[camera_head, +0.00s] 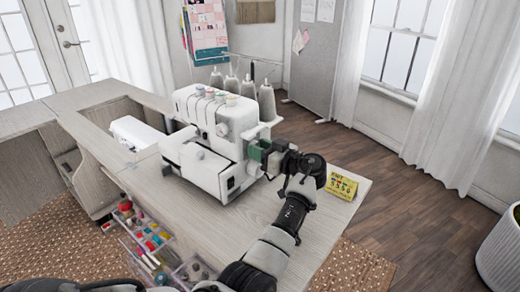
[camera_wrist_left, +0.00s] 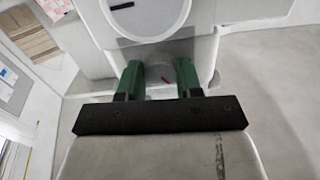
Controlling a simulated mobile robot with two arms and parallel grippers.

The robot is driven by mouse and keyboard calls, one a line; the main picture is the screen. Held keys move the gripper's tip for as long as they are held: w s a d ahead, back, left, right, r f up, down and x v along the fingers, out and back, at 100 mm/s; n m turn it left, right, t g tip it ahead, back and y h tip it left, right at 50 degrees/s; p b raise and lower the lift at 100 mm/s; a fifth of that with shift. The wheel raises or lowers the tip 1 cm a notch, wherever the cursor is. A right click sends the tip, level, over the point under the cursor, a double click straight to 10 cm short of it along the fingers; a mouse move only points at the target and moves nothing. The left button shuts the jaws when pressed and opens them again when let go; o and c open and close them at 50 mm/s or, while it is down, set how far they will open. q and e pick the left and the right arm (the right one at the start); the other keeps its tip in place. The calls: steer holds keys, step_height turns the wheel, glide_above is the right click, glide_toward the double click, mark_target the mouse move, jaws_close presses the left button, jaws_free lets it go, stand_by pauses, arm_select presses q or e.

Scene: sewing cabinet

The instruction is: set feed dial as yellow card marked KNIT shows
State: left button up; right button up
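The white sewing machine (camera_head: 205,150) stands on the wooden cabinet top. My left gripper (camera_head: 258,152), with green fingers, is at its right side. I cannot tell whether the fingers touch the dial. A large white disc (camera_wrist_left: 150,18) with a black mark is above it. The yellow card (camera_head: 342,184) stands on the cabinet's right end; its heading seems to read KNIT, but its finer marks are too small to read. My right gripper is not in view.
Several grey thread cones (camera_head: 249,88) stand behind the machine. A white piece (camera_head: 135,132) sits in the cabinet opening to the left. An open drawer (camera_head: 150,240) of colourful spools is at the front.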

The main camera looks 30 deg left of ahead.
arm_select(q)
steer(key=c, duration=0.3)
steer(key=shift+c, duration=0.2)
steer(key=shift+m, duration=2.3)
steer(key=m+p, duration=0.2)
steer(key=m, duration=0.2)
steer(key=shift+r, duration=0.15)
steer(key=shift+m+p, duration=0.65)
steer(key=shift+m, duration=0.95)
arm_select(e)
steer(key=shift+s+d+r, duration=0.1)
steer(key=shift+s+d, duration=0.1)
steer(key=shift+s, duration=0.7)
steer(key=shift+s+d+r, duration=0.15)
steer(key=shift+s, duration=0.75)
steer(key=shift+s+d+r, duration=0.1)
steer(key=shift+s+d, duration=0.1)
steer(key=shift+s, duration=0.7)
